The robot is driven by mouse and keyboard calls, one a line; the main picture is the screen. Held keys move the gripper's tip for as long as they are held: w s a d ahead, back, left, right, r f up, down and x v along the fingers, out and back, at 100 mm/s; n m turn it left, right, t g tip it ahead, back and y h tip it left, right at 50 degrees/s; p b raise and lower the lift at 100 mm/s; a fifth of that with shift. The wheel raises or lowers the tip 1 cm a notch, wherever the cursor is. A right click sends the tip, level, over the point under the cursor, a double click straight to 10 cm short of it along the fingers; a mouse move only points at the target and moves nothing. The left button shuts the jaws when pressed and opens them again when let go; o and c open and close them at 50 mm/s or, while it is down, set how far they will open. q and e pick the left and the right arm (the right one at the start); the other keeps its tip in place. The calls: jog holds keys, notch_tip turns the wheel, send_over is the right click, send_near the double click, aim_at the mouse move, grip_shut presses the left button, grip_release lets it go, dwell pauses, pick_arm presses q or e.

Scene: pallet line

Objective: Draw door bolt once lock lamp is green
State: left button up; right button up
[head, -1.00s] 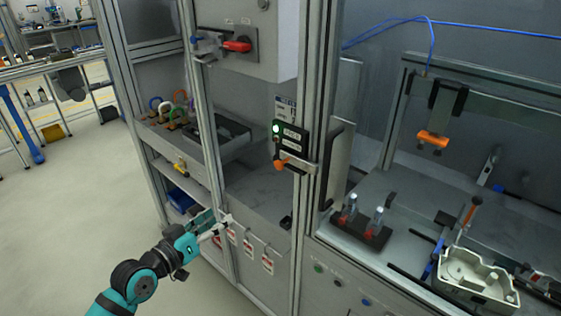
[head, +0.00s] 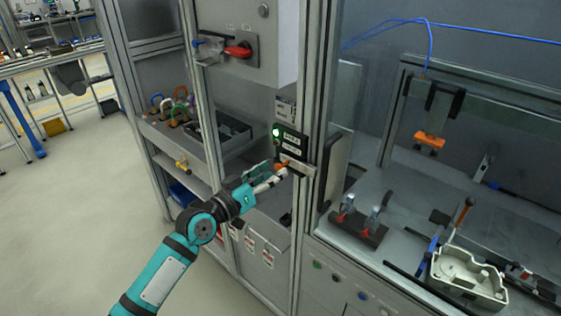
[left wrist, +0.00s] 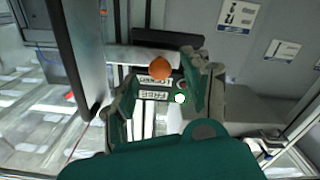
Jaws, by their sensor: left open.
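The door bolt has an orange knob (head: 281,167) on a metal bar (head: 300,167) at the cabinet post. Above it, a dark lock box (head: 291,142) carries a lit green lamp (head: 276,132). My left gripper (head: 280,177) is open, its fingertips close to the knob. In the left wrist view the orange knob (left wrist: 159,68) shows between the open fingers (left wrist: 158,88), with the lock label (left wrist: 154,88) behind; I cannot tell whether they touch the knob. The lamp (left wrist: 180,98) glows pale there. My right gripper is out of view.
A door handle (head: 335,170) stands right of the bolt. A red rotary switch (head: 238,51) is above left, with coloured padlocks (head: 180,97) on a shelf. Red-and-white tags (head: 250,244) hang below my gripper. A fixture with a pale housing (head: 465,278) lies inside the right-hand cell.

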aim_at(278, 169)
pick_arm(q)
jog(key=shift+x, duration=2)
jog(key=shift+c, duration=0.4)
jog(key=c, duration=0.9)
grip_shut()
jog(key=shift+f, duration=0.15)
